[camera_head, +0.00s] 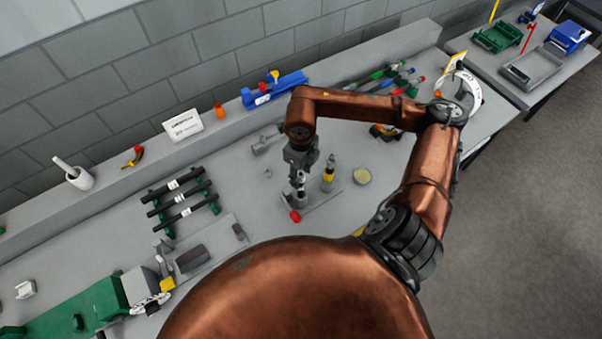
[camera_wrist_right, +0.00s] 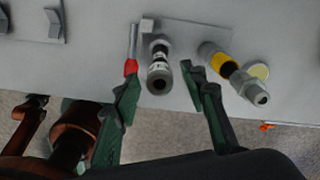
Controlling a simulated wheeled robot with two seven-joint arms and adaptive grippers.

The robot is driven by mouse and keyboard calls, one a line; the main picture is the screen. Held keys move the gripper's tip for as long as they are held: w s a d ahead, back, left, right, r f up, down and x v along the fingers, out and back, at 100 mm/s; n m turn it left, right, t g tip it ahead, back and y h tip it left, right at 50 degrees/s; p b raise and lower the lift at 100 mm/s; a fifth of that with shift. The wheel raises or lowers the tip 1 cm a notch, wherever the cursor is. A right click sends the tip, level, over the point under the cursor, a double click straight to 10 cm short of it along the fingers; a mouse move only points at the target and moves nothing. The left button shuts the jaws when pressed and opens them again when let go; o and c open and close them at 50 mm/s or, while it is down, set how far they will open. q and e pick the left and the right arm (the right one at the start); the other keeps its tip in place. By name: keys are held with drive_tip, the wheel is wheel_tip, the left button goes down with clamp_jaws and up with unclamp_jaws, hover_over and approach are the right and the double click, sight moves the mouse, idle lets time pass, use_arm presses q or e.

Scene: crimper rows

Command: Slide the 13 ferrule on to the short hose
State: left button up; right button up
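My right gripper (camera_head: 300,172) points down at the small grey fixture with the red-tipped lever (camera_head: 295,216). In the right wrist view its two green fingers (camera_wrist_right: 160,88) are spread. A dark upright tube with a pale label (camera_wrist_right: 157,66) stands between them, with gaps on both sides. Its round open end faces the camera; the label is unreadable, and I cannot tell whether it is the short hose or carries a ferrule. Three black hoses with white labels (camera_head: 180,205) lie on a green rack to the left. I cannot identify the 13 ferrule. My left gripper is not in view.
A yellow-and-metal fitting (camera_head: 328,176) stands just right of the fixture, close to my right gripper, with a round pale yellow dish (camera_head: 362,176) beyond. A blue tool (camera_head: 275,90) and a white sign (camera_head: 183,125) stand on the back ledge. A green machine (camera_head: 80,310) is at lower left.

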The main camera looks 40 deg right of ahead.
drive_tip(key=shift+r, duration=0.2)
wheel_tip(320, 180, up, 12)
drive_tip(key=shift+f, duration=0.2)
idle(0.3)
idle(0.4)
